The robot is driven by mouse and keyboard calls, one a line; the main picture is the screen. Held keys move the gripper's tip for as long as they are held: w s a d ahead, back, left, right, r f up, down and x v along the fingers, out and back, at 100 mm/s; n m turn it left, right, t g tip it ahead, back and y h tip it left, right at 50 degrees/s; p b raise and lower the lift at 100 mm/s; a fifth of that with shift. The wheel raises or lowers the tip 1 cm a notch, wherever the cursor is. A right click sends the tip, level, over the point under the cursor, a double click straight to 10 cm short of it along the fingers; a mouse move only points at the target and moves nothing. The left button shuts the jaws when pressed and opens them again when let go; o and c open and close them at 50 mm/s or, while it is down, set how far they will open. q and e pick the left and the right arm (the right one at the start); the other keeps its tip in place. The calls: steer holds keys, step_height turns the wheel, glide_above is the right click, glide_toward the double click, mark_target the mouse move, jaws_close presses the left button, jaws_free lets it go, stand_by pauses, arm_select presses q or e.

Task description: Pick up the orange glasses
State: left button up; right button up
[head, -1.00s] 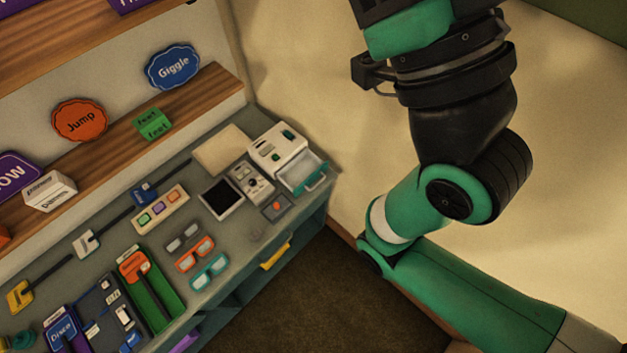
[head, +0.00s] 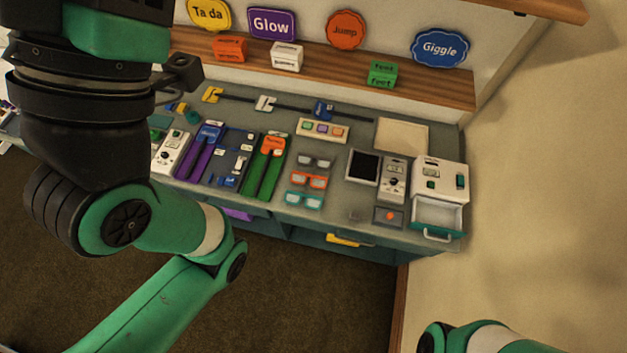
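The orange glasses (head: 309,180) lie on the grey counter (head: 345,220) near its front edge. They sit between a dark grey pair (head: 316,160) behind them and a teal pair (head: 304,200) in front. Nothing covers them. My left arm shows at the left of the head view, but its gripper is out of the picture. Only a green and black piece of my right arm shows at the bottom right, and its gripper is not in view either. No gripper is near the glasses.
Left of the glasses stands a green tray (head: 265,172) with an orange-topped item. To the right are a dark-screened tablet (head: 364,167), a grey device (head: 393,178) and a white machine with an open drawer (head: 437,216). A shelf (head: 330,73) with signs runs behind.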

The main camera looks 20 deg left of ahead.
stand_by(0.4)
arm_select(q)
steer(key=o, duration=0.8)
